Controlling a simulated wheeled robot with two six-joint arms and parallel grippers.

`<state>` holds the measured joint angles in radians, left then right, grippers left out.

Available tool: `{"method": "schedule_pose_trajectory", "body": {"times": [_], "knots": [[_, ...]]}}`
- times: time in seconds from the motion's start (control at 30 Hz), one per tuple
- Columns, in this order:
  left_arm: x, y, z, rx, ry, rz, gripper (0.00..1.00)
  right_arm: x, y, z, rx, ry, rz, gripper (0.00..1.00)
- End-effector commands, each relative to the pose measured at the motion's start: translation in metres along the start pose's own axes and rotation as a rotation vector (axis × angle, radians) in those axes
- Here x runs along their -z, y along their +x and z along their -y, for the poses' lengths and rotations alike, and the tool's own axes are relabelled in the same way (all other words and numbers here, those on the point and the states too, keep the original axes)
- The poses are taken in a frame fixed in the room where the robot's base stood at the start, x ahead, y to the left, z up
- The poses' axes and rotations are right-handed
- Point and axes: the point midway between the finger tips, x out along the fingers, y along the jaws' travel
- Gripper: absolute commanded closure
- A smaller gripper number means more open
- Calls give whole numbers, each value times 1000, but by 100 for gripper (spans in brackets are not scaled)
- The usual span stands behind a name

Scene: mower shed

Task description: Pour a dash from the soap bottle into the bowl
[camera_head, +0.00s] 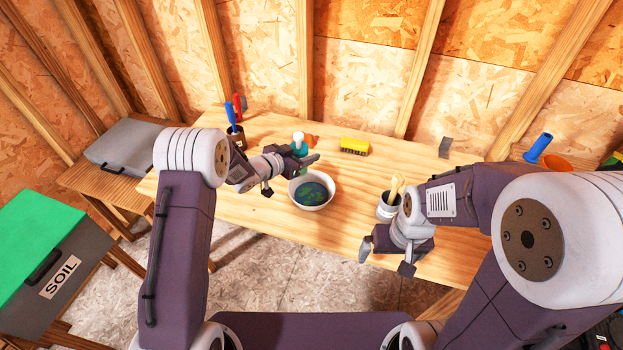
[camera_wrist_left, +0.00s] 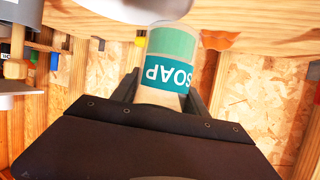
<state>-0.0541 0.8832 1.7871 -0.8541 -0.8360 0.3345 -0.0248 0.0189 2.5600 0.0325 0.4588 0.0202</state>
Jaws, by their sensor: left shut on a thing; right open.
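The white bowl (camera_head: 302,203) sits on the table in front of the bottle, with a dark blue-green patterned inside. A white rounded edge, probably the bowl (camera_wrist_left: 150,8), cuts across the top of the wrist view. My right gripper (camera_head: 388,256) is open and empty near the table's front edge.
A yellow sponge (camera_head: 354,146) and a grey piece (camera_head: 445,147) lie at the back of the table (camera_head: 250,207). A dark cup (camera_head: 237,138) with tools stands back left. A pale cup (camera_head: 386,208) with wooden handles stands beside my right gripper.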

Motion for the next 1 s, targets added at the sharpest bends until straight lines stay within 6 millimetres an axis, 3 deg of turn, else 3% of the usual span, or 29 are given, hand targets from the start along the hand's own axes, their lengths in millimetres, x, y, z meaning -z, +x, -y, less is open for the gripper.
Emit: {"method": "schedule_pose_trajectory", "body": {"times": [0.37,0.73,1.0], "knots": [[2,-1,0,-17,-39,5,95,1,-12,0,0,0,0,0],[57,-23,3,-16,-37,6,95,7,-64,1,0,0,0,0],[54,-22,2,-16,-37,6,95,6,-61,1,0,0,0,0]]}}
